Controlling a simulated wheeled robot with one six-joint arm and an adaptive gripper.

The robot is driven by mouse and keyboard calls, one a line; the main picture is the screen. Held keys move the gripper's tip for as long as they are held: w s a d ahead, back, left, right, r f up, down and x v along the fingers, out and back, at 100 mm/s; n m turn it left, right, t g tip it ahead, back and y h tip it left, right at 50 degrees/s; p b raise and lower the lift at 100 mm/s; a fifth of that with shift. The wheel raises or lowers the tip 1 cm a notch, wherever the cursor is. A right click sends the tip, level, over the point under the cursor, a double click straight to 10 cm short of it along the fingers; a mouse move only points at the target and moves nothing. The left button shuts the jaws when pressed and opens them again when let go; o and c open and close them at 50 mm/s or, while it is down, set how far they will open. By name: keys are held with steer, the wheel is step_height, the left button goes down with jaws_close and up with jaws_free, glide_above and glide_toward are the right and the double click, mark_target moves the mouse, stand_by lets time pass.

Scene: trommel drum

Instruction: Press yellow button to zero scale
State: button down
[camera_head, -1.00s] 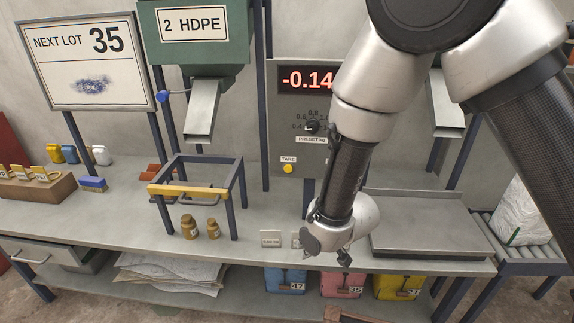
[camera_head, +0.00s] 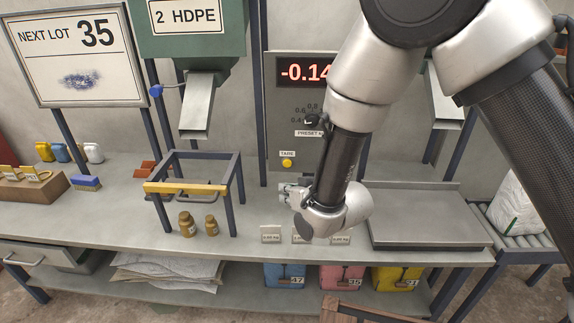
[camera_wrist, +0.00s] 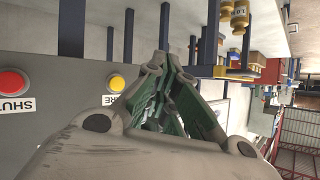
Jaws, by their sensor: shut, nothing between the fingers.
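The yellow button (camera_head: 287,162) sits under the TARE label on the grey control panel (camera_head: 284,116). It also shows in the wrist view (camera_wrist: 115,83), just left of the fingers. The red display (camera_head: 304,72) above it reads -0.14, with its right end hidden by my arm. My gripper (camera_head: 285,192) is shut and empty, a little below the yellow button in the head view. Its fingers are also in the wrist view (camera_wrist: 167,65), apart from the button as far as I can tell. The flat scale plate (camera_head: 425,218) lies on the bench to the right.
A red button (camera_wrist: 12,83) labelled SHUT is on the same panel in the wrist view. Small labelled plates (camera_head: 271,234) lie at the bench front.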

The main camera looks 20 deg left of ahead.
steer(key=w+a, duration=0.1)
steer(key=w, duration=0.7)
steer(key=shift+a, duration=0.4)
steer(key=shift+w, duration=0.1)
stand_by(0.9)
steer(key=shift+w+a, duration=0.1)
steer(key=shift+w, duration=0.15)
steer(key=shift+w+a, duration=0.1)
steer(key=shift+w, duration=0.35)
stand_by(0.6)
steer(key=shift+s, duration=0.1)
steer(key=shift+s+d, duration=0.2)
steer(key=shift+s, duration=0.55)
steer(key=shift+s, duration=0.1)
steer(key=shift+s+d, duration=0.2)
steer(key=shift+s, duration=0.6)
steer(key=shift+s+d, duration=0.2)
steer(key=shift+s, duration=0.55)
steer(key=shift+s+d, duration=0.2)
steer(key=shift+s, duration=0.6)
